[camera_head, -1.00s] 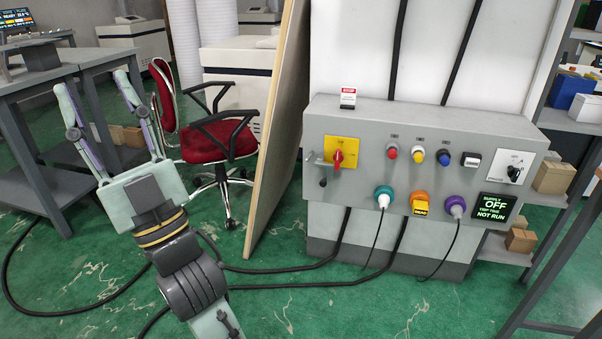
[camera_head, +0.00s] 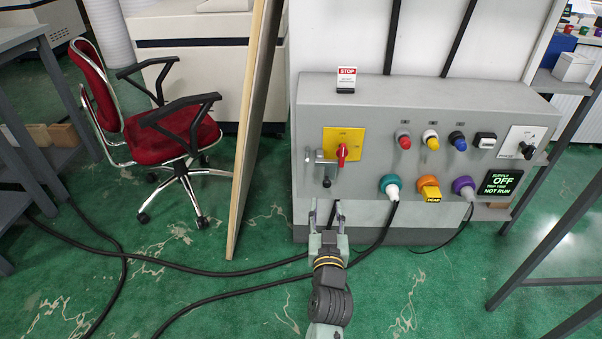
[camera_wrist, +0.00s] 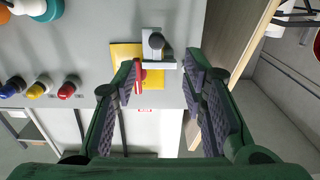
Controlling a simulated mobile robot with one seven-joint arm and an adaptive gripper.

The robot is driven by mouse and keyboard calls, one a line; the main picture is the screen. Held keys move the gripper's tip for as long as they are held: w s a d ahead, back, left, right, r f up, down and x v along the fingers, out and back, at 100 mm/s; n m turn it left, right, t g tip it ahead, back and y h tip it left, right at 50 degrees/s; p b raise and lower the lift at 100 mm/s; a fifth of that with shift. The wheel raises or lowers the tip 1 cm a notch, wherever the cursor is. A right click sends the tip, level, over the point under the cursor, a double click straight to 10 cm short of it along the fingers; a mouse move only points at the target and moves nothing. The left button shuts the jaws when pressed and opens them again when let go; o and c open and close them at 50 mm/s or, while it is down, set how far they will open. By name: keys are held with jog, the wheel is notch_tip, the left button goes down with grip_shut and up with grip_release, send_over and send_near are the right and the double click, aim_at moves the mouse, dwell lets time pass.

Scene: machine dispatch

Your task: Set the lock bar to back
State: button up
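The lock bar (camera_head: 318,158) is a grey metal piece with a black knob (camera_head: 327,182). It sits at the left edge of the yellow switch plate (camera_head: 350,135), next to the red rotary handle (camera_head: 342,154). In the wrist view the lock bar (camera_wrist: 151,48) and its dark knob show beyond and between the fingertips, with the red handle partly behind the left finger. My gripper (camera_head: 326,208) is open and empty, in front of and below the bar. It also shows open in the wrist view (camera_wrist: 158,82). I see no contact with the bar.
The grey panel (camera_head: 430,95) also carries coloured buttons, plugs with cables, a selector and a display reading SUPPLY OFF, NOT RUN. A STOP sign (camera_head: 346,78) stands on top. An upright board (camera_head: 248,130) is close on the left; a red chair (camera_head: 165,130) stands beyond it.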

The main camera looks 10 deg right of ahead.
aim_at(327, 185)
jog(key=p+x, duration=0.2)
jog(key=x, duration=0.8)
jog(key=shift+w+d+f, duration=0.15)
jog(key=shift+w+d, duration=0.1)
jog(key=shift+c, duration=0.5)
grip_shut()
